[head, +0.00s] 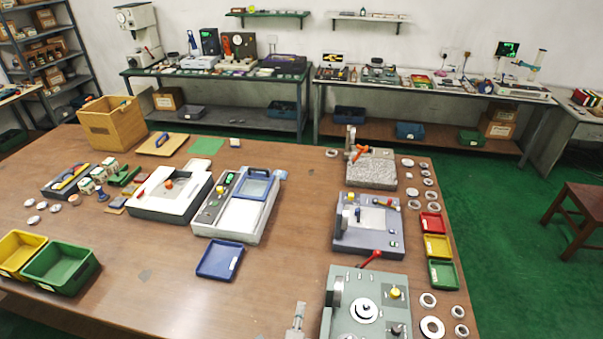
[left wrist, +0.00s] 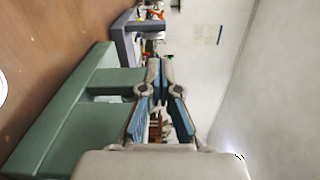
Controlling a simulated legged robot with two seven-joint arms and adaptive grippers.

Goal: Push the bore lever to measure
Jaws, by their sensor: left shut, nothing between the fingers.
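A grey-green gauge (head: 343,292) stands at the front right of the table. It carries a round dial-like seat (head: 366,310), a yellow knob (head: 395,292) and a red-handled lever (head: 370,258) that slants up at its back edge. I cannot tell for certain which lever is the bore lever. My left gripper (head: 298,312) shows at the bottom edge, left of the gauge and apart from it. In the left wrist view the left gripper (left wrist: 160,72) is shut and empty, with the green gauge body (left wrist: 75,115) beside it. My right gripper is not in view.
A blue-grey gauge (head: 368,240) and a granite-block stand (head: 370,172) are behind the green gauge. Red, yellow and green trays (head: 437,246) and several rings (head: 432,327) line the right edge. A blue tray (head: 220,260) lies left; the table between is mostly clear.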

